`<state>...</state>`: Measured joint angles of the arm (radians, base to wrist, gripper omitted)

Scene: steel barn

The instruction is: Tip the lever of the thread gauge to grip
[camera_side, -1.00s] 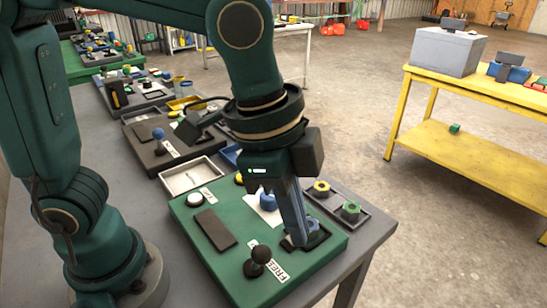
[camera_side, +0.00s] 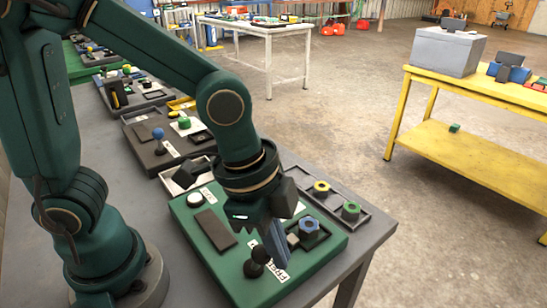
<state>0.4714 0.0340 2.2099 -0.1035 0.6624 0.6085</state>
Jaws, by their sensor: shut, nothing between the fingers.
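The thread gauge (camera_side: 231,258) is a green box on the grey bench. Its lever (camera_side: 261,254) is a short black stick with a ball knob near the front edge, beside a white label reading FREE (camera_side: 281,274), partly covered. A blue hex nut (camera_side: 309,227) sits in a dark square recess on the box's right side. My gripper (camera_side: 279,257) is shut and empty, pointing down just right of the lever knob. Whether it touches the knob I cannot tell. My wrist hides the middle of the box top.
A dark tray (camera_side: 336,203) behind the gauge holds a yellow nut (camera_side: 321,187) and a green nut (camera_side: 351,209). A white button (camera_side: 195,200) and a dark plate (camera_side: 214,230) are on the box top. More stations line the bench behind. A yellow table (camera_side: 480,140) stands apart at right.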

